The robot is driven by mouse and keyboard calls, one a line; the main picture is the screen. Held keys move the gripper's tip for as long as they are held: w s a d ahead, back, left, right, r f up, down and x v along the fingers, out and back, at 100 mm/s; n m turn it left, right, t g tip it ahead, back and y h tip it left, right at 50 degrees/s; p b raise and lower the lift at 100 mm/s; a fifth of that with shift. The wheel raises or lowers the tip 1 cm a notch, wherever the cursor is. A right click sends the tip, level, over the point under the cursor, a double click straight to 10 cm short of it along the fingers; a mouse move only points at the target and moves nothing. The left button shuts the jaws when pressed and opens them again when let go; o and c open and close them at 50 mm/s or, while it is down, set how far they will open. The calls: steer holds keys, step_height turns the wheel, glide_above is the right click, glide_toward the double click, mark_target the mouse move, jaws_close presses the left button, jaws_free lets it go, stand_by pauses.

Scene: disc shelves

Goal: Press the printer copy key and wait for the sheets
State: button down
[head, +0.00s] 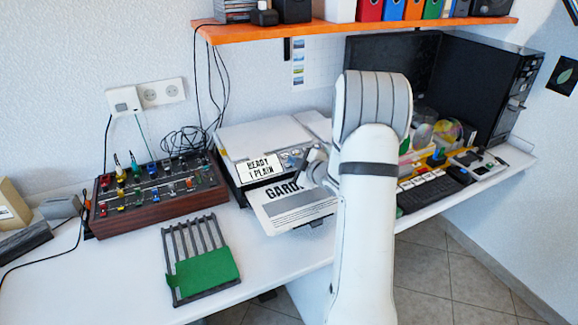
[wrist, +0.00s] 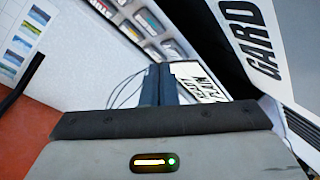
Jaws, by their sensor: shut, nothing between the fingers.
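The printer (head: 262,133) is a white and dark machine on the desk, left of my arm. Its front card (head: 260,168) reads "READY 1 PLAIN"; the card also shows in the wrist view (wrist: 198,82), just right of my fingertips. Small keys (head: 290,158) sit right of the card, partly covered; I cannot tell which is the copy key. A printed sheet (head: 292,208) headed "GARD" lies at the printer's front, partly behind my arm. My gripper (head: 314,160) is shut and empty by the key panel; its dark fingers (wrist: 158,82) are together. Contact with a key cannot be told.
A wooden-sided mixer (head: 158,196) with knobs stands left of the printer. A black rack with a green card (head: 203,272) lies in front. A keyboard (head: 428,193) and a black computer tower (head: 490,85) are right. An orange shelf (head: 355,30) hangs above.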

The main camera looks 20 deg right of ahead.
steer(key=shift+f, duration=0.1)
steer(key=shift+w+f+b, duration=0.2)
steer(key=shift+f+b, duration=0.1)
steer(key=shift+b, duration=0.25)
steer(key=shift+w+f+b, duration=0.15)
steer(key=shift+f+b, duration=0.2)
steer(key=shift+b, duration=0.05)
stand_by(0.6)
steer(key=shift+r, duration=0.15)
steer(key=shift+s+r+p, duration=0.3)
steer(key=shift+s+r, duration=0.1)
steer(key=shift+r, duration=0.2)
steer(key=shift+r, duration=0.1)
